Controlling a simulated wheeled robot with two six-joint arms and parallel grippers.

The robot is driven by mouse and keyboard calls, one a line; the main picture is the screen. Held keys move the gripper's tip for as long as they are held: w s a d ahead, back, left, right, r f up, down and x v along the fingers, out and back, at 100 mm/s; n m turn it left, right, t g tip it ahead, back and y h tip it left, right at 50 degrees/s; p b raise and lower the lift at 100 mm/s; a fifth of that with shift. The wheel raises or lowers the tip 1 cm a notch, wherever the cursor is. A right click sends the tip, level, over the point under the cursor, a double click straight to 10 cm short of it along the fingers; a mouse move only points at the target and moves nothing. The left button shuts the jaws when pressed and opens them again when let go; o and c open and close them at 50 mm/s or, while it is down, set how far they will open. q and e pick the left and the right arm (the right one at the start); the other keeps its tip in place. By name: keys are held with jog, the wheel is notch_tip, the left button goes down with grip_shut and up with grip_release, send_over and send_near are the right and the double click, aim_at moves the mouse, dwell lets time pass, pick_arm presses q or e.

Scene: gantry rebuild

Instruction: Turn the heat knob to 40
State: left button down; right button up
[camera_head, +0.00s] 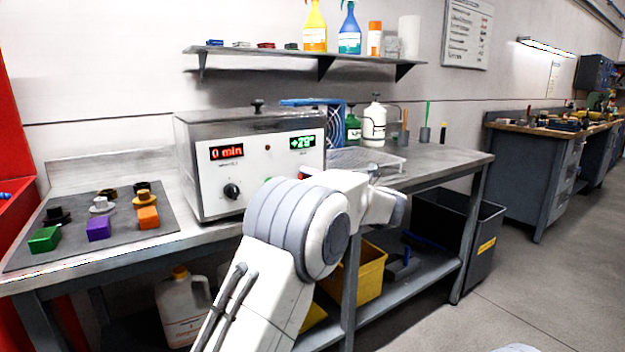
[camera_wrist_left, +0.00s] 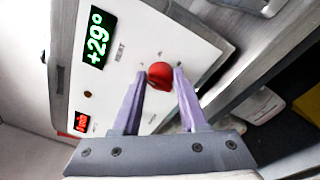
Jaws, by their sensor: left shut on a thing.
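The heat knob (camera_wrist_left: 160,77) is red and sits on the white front panel (camera_wrist_left: 140,35) of a grey metal bath on the bench. My left gripper (camera_wrist_left: 159,71) has its two purple-grey fingers closed on either side of this knob. The green display (camera_wrist_left: 97,37) above it reads +29°; it also shows in the head view (camera_head: 302,142). In the head view my left arm's wrist covers the gripper and most of the knob. My right gripper is not in view.
A black knob (camera_head: 232,191) sits under a red display (camera_head: 227,152) reading 0 min. A dark mat (camera_head: 75,222) with coloured blocks lies left of the bath. A wall shelf (camera_head: 300,53) hangs above.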

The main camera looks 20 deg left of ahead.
pick_arm(q)
jog(key=shift+m, duration=0.3)
jog(key=shift+s+a+f+m+t+h+p, duration=0.15)
jog(key=shift+m+t+p, duration=0.3)
jog(key=shift+m+p, duration=3.1)
jog(key=shift+s+f+m+t+h+p, duration=0.15)
jog(key=shift+m+t+p, duration=0.35)
jog(key=shift+m+p, duration=3.1)
jog(key=shift+a+f+m+t+h+p, duration=0.3)
jog(key=shift+m+p, duration=1.45)
jog(key=shift+m, duration=3.6)
jog(key=shift+d+r, duration=0.1)
jog(key=shift+d, duration=0.15)
jog(key=shift+c, duration=2.3)
grip_release()
jog(key=shift+r, duration=0.1)
